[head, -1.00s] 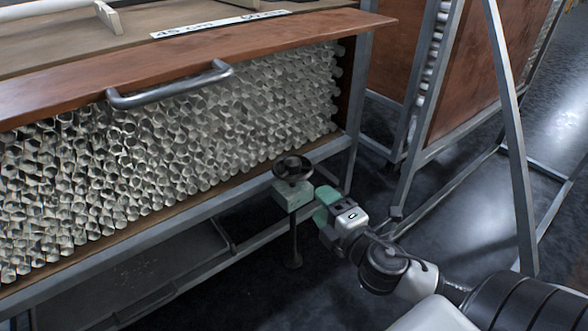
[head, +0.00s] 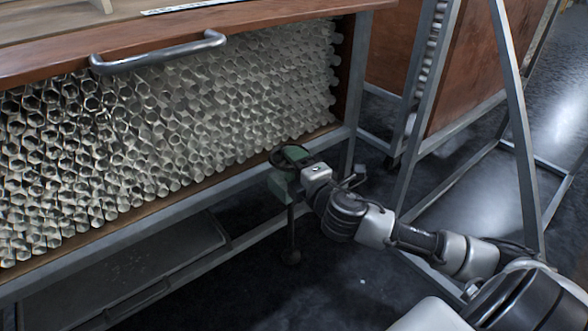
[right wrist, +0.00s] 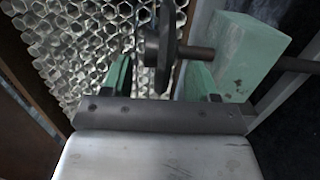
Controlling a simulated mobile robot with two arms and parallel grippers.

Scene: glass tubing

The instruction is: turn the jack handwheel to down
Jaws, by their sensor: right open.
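The jack handwheel (head: 276,158) is a dark wheel at the table corner. In the right wrist view the handwheel (right wrist: 160,38) is edge-on, on a dark shaft that enters a pale green jack block (right wrist: 240,52). The jack block (head: 281,187) also shows below the wheel in the head view. My right gripper (head: 297,154) is at the wheel and hides part of it. In the right wrist view its green fingers (right wrist: 158,78) are apart, with the wheel's rim between them in the picture. Contact cannot be told. My left gripper is not in view.
A cart with stacked glass tubes (head: 180,130) stands behind and left of the wheel, with a metal handle (head: 160,55) on its wooden edge. A grey frame leg (head: 518,130) of another rack stands at the right. Dark floor (head: 345,285) is open in front.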

